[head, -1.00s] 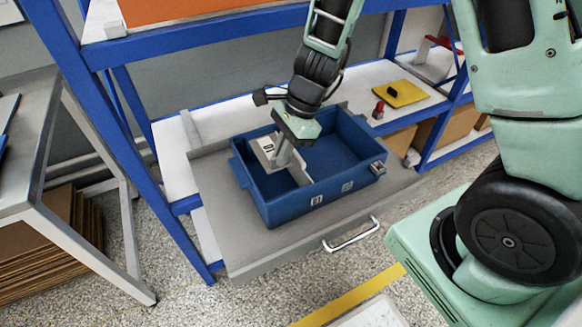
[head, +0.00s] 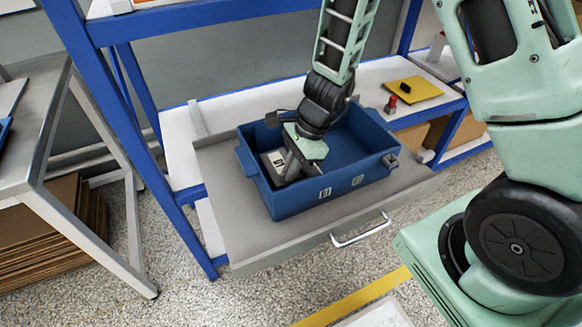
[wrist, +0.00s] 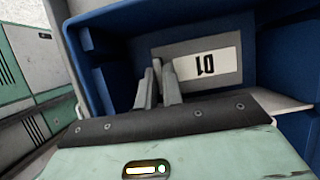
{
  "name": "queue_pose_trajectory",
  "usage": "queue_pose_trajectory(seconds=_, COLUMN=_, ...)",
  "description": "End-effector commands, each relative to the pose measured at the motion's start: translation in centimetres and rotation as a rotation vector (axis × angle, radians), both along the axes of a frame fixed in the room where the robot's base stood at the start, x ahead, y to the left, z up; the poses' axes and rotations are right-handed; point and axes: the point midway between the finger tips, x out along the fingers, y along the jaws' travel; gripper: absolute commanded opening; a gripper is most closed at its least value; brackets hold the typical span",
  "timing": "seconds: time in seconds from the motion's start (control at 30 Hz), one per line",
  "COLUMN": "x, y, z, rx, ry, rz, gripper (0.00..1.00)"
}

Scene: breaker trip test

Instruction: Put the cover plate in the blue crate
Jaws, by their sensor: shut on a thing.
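The blue crate (head: 300,205) stands on a grey pull-out tray. The cover plate (head: 273,158), grey with a white label, is inside the crate's left part in the head view. In the wrist view the cover plate (wrist: 210,50) shows its numbered label, with the blue crate walls (wrist: 115,40) around it. My gripper (head: 288,174) reaches down into the crate and is shut on the cover plate. Its fingers (wrist: 158,88) meet at the plate's near side. Whether the plate touches the crate floor is hidden.
The grey tray (head: 265,240) has a metal handle (head: 361,231) at its front. On the shelf behind to the right lie a yellow plate (head: 415,90) with a black knob and a small red object (head: 390,104). Blue rack posts (head: 130,140) stand at the left.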

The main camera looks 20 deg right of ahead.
Motion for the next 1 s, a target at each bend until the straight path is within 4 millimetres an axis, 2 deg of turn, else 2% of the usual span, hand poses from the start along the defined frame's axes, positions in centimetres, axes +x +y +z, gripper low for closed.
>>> queue_pose_trajectory(seconds=0.4, x=0.0, y=0.0, z=-1.0, rx=0.0, ry=0.0, rz=-0.001, gripper=0.0)
queue_pose_trajectory(seconds=0.5, x=0.0, y=0.0, z=-1.0, rx=0.0, ry=0.0, rz=-0.001, gripper=0.3)
queue_pose_trajectory(seconds=0.83, x=0.0, y=0.0, z=-0.8, rx=0.0, ry=0.0, rz=0.0, gripper=0.3)
queue_pose_trajectory(seconds=1.0, x=0.0, y=0.0, z=0.9, rx=-0.001, ry=0.0, rz=0.001, gripper=0.3)
